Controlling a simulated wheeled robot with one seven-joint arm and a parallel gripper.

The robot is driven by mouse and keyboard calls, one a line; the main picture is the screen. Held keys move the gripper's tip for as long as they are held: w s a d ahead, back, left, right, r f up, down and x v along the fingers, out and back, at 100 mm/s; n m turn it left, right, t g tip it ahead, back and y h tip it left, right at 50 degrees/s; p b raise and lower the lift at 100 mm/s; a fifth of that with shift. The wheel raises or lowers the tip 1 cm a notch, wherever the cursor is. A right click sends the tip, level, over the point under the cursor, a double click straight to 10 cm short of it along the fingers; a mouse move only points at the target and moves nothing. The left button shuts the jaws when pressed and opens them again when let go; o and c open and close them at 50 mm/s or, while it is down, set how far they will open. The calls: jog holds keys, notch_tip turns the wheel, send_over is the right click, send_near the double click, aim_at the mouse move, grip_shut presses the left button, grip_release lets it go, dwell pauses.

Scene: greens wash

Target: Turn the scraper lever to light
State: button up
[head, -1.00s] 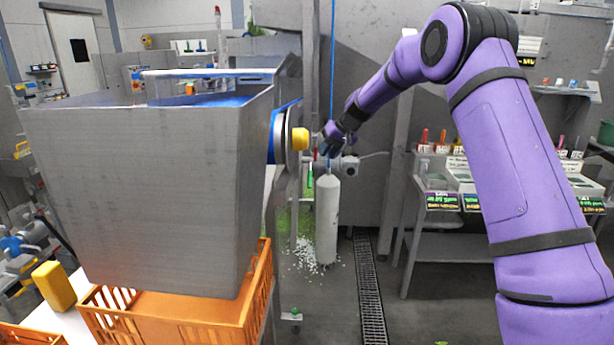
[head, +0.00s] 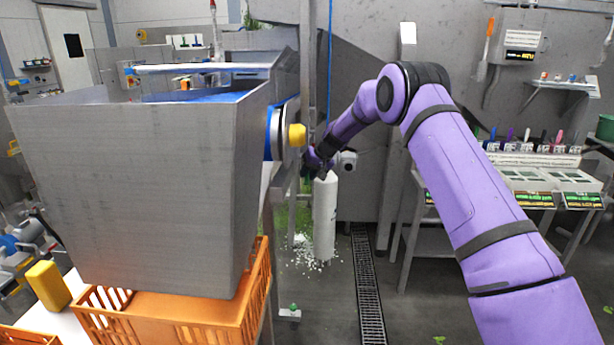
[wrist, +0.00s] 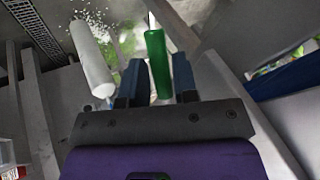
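A green lever handle (wrist: 157,62) shows in the wrist view, upright between the fingers of my gripper (wrist: 158,82). The two blue-grey fingers stand apart on either side of it, with narrow gaps showing. I take it for the scraper lever; its light setting cannot be read. In the head view my gripper (head: 318,164) is small and dark, beside the conveyor's end and just above a white cylinder. The handle is hidden there.
The white cylinder (head: 325,220) hangs close below my gripper, and left of it in the wrist view (wrist: 92,60). A large grey hopper (head: 130,190) and orange crate (head: 255,290) fill the left. A yellow knob (head: 297,135) juts out nearby. A floor drain (head: 368,290) runs right of the cylinder.

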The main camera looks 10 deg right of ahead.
jog(key=shift+w+a+f, duration=0.2)
jog(key=shift+a+f, duration=0.1)
jog(key=shift+f, duration=0.15)
grip_shut()
